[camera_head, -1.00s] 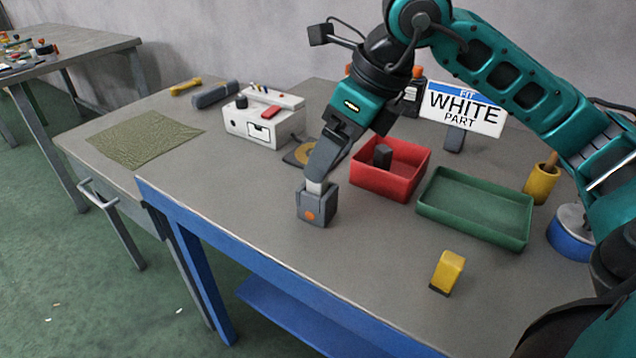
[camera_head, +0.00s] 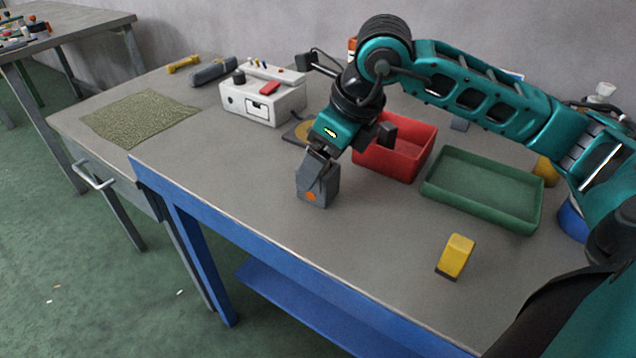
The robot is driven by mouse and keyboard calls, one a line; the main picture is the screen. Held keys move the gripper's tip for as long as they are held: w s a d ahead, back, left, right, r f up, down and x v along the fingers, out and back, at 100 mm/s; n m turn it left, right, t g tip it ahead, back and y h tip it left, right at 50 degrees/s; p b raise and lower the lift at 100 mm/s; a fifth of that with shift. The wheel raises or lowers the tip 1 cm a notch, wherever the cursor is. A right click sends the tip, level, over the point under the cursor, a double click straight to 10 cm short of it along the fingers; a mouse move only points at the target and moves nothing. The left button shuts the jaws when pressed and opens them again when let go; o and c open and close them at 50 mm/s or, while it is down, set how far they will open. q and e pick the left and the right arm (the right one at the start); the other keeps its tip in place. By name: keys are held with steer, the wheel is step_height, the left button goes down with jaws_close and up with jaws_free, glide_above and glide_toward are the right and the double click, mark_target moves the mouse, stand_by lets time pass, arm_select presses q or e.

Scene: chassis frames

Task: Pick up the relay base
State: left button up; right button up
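A grey block (camera_head: 316,190) with an orange dot on its front stands on the table near its front edge. It appears to be the relay base. My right gripper (camera_head: 316,172) comes down onto it from above, its fingers at the block's top. The fingers overlap in this view, so I cannot tell whether they grip it. The block's top is hidden by the fingers. It looks to rest on the table. My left gripper is not in view.
A red bin (camera_head: 412,150) and a green tray (camera_head: 485,192) stand right of the block. A yellow block (camera_head: 456,256) lies nearer the front. A white control box (camera_head: 262,98) and green cloth (camera_head: 138,117) are at left. The table left of the grey block is clear.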

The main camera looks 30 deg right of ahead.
steer(key=shift+x, duration=1.55)
steer(key=shift+s, duration=0.15)
steer(key=shift+c, duration=0.3)
steer(key=c, duration=1.1)
